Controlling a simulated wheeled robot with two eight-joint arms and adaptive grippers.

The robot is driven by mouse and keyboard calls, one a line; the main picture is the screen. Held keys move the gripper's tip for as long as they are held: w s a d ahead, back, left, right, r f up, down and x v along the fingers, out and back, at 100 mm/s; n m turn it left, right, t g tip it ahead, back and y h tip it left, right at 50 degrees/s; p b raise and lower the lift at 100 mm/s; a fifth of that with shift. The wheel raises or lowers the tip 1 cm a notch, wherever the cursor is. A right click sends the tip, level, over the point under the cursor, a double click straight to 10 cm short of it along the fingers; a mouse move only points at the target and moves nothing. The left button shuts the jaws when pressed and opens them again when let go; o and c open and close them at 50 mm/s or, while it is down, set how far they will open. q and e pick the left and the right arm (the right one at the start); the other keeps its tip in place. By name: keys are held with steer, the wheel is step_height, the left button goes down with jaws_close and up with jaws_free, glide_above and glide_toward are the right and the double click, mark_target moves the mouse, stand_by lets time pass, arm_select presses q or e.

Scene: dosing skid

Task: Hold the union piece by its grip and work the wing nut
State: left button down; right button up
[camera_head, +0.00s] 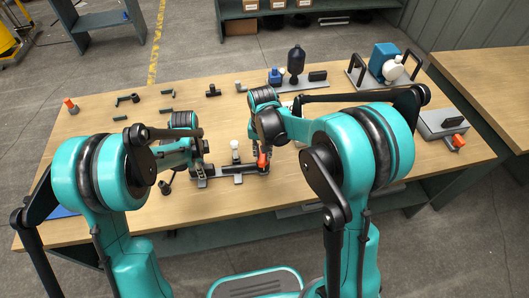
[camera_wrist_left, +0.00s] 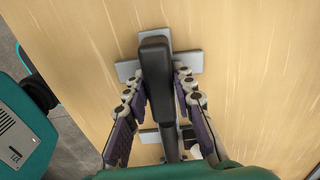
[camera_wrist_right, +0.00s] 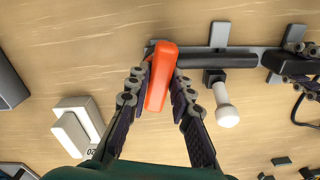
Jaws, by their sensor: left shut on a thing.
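The union piece is a dark horizontal pipe (camera_head: 238,169) on grey brackets near the front middle of the table. In the left wrist view, its black grip (camera_wrist_left: 156,60) stands between the fingers of my left gripper (camera_wrist_left: 158,78), which is shut on it. The orange wing nut (camera_wrist_right: 161,75) is at one end of the dark pipe (camera_wrist_right: 220,60). My right gripper (camera_wrist_right: 160,80) is open, with one finger on each side of the wing nut and narrow gaps. In the head view, the orange wing nut (camera_head: 263,160) shows below my right gripper, and my left gripper is largely hidden by its arm.
A white-capped stub (camera_wrist_right: 228,116) sticks out from the pipe beside my right finger. A grey-and-white block (camera_wrist_right: 78,125) lies left of it. Several small dark fittings (camera_head: 130,98) lie at the back left. A blue pump (camera_head: 384,58) and a dark bottle (camera_head: 296,62) stand at the back right.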

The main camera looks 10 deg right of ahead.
steer(key=o, duration=0.6)
steer(key=shift+o, duration=0.2)
steer(key=shift+r, duration=3.5)
steer(key=c, duration=0.3)
steer(key=r, duration=0.2)
steer(key=shift+w+d+r, duration=0.1)
steer(key=shift+w+r, duration=0.15)
steer(key=shift+r, duration=0.05)
steer(key=shift+f, duration=4.8)
